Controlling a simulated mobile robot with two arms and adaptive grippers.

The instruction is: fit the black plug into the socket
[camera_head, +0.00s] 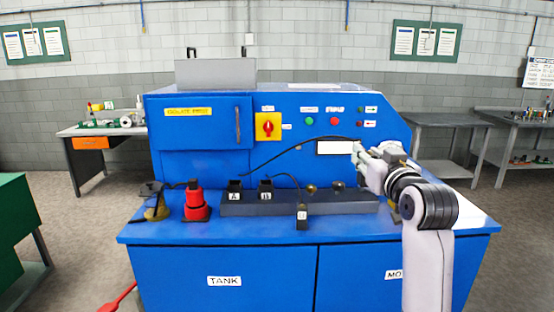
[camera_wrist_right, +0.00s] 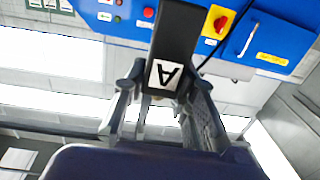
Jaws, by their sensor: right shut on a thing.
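My right gripper (camera_head: 358,150) is raised above the right end of the bench's dark rail. In the right wrist view the same gripper (camera_wrist_right: 165,105) is shut on a black block (camera_wrist_right: 172,35) with a white label reading A, which I take as the black plug. The plug is hard to make out in the head view. A thin black cable arcs from the gripper down to the left. Two black boxes, labelled A (camera_head: 234,191) and B (camera_head: 266,190), stand on the rail; I cannot tell which is the socket. My left gripper is out of view.
The long dark rail (camera_head: 340,204) lies on the blue bench (camera_head: 245,234). A small black block (camera_head: 302,222) stands in front of it. The front strip of the bench is mostly clear.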

